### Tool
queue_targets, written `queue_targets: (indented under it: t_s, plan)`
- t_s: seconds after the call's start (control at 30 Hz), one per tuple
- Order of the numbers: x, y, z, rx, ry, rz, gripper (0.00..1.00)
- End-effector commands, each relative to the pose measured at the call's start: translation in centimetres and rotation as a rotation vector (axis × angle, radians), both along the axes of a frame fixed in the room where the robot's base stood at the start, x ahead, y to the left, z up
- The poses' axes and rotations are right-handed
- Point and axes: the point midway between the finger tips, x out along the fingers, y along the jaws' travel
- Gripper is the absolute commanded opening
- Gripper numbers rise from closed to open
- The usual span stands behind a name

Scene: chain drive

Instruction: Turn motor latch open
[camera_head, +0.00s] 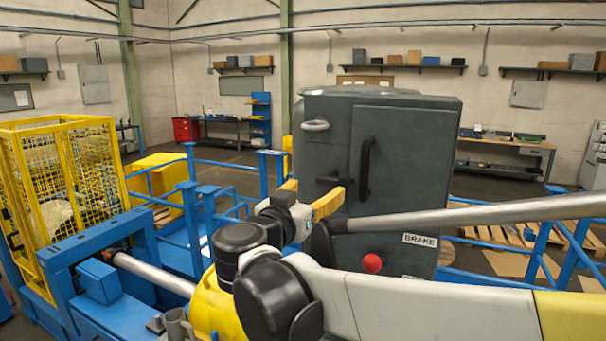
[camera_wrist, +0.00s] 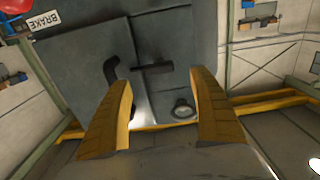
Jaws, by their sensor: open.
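The motor latch is a short dark bar (camera_head: 328,180) on the front of a large dark grey motor cabinet (camera_head: 425,150), left of the door's black curved handle (camera_head: 365,168). In the wrist view the latch (camera_wrist: 153,69) lies just beyond the fingertips, roughly between them, with the curved handle (camera_wrist: 112,70) to its left. My gripper (camera_head: 318,187) is open, with yellow fingers spread in front of the cabinet. In the wrist view, nothing is between the fingers of my gripper (camera_wrist: 158,78). The cabinet door looks closed.
A grey ring (camera_head: 315,126) sticks out above the latch. A red knob (camera_head: 372,262) and a BRAKE label (camera_head: 420,240) are low on the cabinet. Blue rails (camera_head: 215,165) and a yellow cage (camera_head: 65,190) stand to the left. A grey bar (camera_head: 470,215) crosses the right side.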

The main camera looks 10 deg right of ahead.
Motion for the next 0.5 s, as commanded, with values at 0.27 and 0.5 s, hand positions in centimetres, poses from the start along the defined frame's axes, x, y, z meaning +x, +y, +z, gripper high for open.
queue_targets:
  t_s: [0.27,0.5]
  plan:
    - [4.3,-3.3,0.2,0.000,0.001,-0.003,0.72]
    - [5.8,-4.3,0.0,0.000,0.001,-0.001,0.72]
